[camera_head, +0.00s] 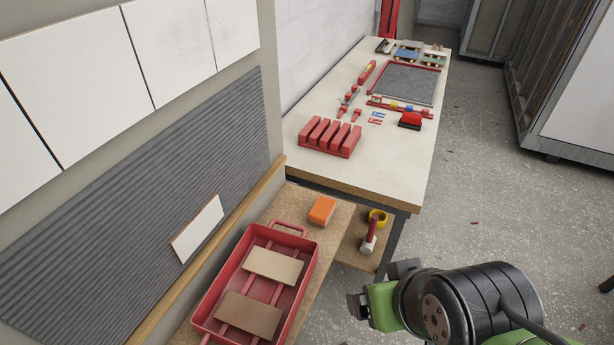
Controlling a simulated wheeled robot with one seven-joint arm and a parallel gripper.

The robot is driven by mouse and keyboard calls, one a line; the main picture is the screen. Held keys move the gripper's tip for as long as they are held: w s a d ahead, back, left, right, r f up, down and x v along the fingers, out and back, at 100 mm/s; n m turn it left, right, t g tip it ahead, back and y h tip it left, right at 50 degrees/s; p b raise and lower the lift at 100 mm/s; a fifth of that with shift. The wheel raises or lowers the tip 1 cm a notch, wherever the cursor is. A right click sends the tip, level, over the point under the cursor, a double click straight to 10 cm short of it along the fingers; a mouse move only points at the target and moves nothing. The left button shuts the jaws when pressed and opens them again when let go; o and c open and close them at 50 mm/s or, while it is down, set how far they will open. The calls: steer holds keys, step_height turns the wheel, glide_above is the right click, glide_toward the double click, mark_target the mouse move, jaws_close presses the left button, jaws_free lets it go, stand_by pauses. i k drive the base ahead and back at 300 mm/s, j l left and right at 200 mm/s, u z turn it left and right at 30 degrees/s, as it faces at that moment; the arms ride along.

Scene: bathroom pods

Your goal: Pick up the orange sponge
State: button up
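The orange sponge (322,210) is a small block lying on the brown wooden board, between the red tray and the white-topped table. It is fully visible, with nothing on it. My gripper (358,300) is at the lower right of the sponge in the picture, apart from it. Its dark fingertips are partly hidden by my green and black wrist, so I cannot tell how far they are apart. I see nothing held in it.
A red tray (209,298) with two tiles stands left of my gripper. The white table (400,160) holds several tools. Grey floor (500,220) is open at right.

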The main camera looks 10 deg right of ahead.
mark_target(324, 210)
steer(key=i+l+u, duration=0.2)
steer(key=u, duration=0.25)
steer(key=i+l+u, duration=0.1)
steer(key=l+u, duration=0.15)
steer(key=u, duration=0.2)
steer(key=i+l+u, duration=0.1)
steer(key=l+u, duration=0.2)
steer(key=u, duration=0.15)
steer(key=l+u, duration=0.3)
steer(key=u, duration=0.2)
steer(key=i, duration=0.05)
